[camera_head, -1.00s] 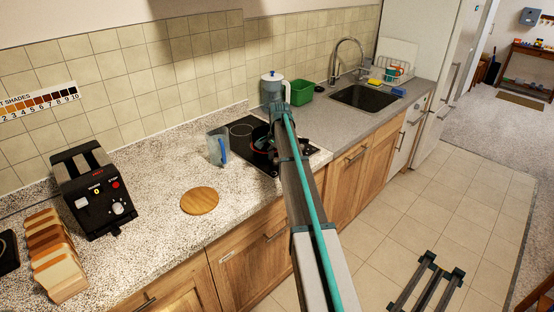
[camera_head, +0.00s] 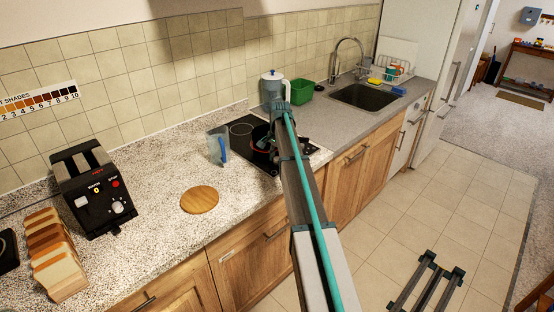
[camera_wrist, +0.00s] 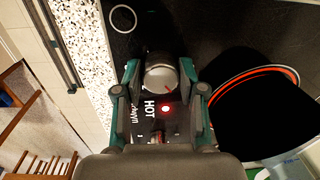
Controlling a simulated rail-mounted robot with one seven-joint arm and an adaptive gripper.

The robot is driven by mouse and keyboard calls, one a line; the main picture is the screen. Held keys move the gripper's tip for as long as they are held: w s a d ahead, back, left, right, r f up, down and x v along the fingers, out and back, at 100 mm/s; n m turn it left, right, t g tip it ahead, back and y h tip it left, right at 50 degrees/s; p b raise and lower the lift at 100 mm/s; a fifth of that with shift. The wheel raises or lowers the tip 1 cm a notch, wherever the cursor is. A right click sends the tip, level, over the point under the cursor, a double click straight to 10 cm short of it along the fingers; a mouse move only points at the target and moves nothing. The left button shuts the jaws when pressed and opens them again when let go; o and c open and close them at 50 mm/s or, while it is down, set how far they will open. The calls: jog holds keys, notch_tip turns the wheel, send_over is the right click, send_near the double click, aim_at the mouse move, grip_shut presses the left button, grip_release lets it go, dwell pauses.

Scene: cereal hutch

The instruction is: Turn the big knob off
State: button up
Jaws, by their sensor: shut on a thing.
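The big knob (camera_wrist: 160,74) is a silver round knob with a red pointer line on the black hob panel in the wrist view. My gripper (camera_wrist: 160,70) has a finger on each side of it and is shut on it. A red light (camera_wrist: 166,109) glows on the panel beside the word HOT. In the head view my arm reaches over the black hob (camera_head: 242,126), and it hides the knob and my fingertips.
A dark pot with a red rim (camera_wrist: 262,73) stands right of the gripper in the wrist view. In the head view a clear jug (camera_head: 218,146) stands left of the hob, and a white and blue kettle (camera_head: 274,86) behind it. A toaster (camera_head: 92,190) and round wooden board (camera_head: 199,199) are further left.

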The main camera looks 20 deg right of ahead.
jog(key=n, duration=0.5)
jog(key=shift+d+b, duration=0.1)
jog(key=shift+b, duration=0.2)
jog(key=n, duration=0.5)
jog(key=shift+n, duration=0.4)
jog(key=o, duration=1.1)
jog(key=shift+o, duration=0.2)
notch_tip(320, 180, up, 12)
jog(key=shift+d, duration=0.35)
jog(key=shift+s, duration=0.1)
